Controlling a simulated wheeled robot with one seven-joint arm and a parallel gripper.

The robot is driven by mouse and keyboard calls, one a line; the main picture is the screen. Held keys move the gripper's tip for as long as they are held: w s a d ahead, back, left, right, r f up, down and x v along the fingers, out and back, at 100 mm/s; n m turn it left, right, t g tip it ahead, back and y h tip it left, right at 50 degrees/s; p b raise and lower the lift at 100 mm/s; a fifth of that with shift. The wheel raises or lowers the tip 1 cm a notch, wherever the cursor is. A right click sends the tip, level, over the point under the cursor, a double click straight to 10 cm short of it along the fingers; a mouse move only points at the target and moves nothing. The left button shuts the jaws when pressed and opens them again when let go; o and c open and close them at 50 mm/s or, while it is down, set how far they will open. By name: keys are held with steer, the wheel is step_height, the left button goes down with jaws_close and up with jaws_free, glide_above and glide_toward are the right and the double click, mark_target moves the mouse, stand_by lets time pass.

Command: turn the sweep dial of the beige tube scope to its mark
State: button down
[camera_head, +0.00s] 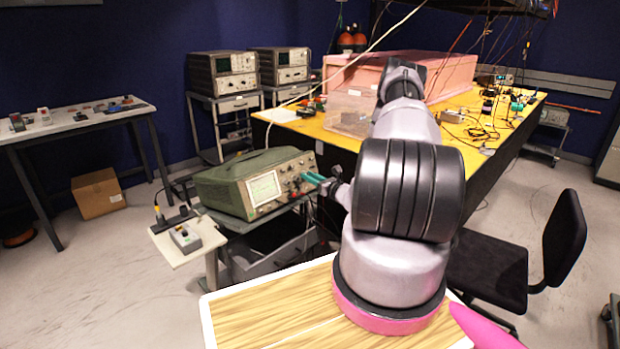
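The nearest tube scope (236,184) stands on a cart left of my arm. Its casing looks olive green and its front panel is pale, with a lit screen at the left and several small knobs at the right. My gripper (314,178), with teal fingers, is at the right end of that front panel, close to the knobs. The fingers point left toward the panel. Whether they touch a knob, and how far apart they are, is too small to tell. The sweep dial and its mark cannot be made out at this size.
Two grey scopes (224,73) stand on carts at the back wall. A yellow bench (330,134) with a clear box runs behind my arm. A small side shelf (187,243) holds a grey device. A black chair (490,262) stands at the right.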

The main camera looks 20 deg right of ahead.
steer(key=shift+m, duration=0.4)
steer(key=m+h, duration=0.1)
steer(key=m, duration=0.3)
steer(key=m+h, duration=0.2)
steer(key=m, duration=0.2)
steer(key=m+g+h, duration=0.1)
steer(key=m, duration=0.4)
steer(key=shift+s+a+r, duration=0.1)
steer(key=shift+a+r, duration=0.1)
steer(key=shift+a, duration=0.05)
steer(key=c, duration=0.7)
jaws_free()
steer(key=s, duration=0.3)
steer(key=s+r, duration=0.1)
steer(key=s, duration=0.3)
steer(key=s+r, duration=0.1)
steer(key=s, duration=0.2)
steer(key=shift+s+d, duration=0.25)
steer(key=shift+s, duration=0.05)
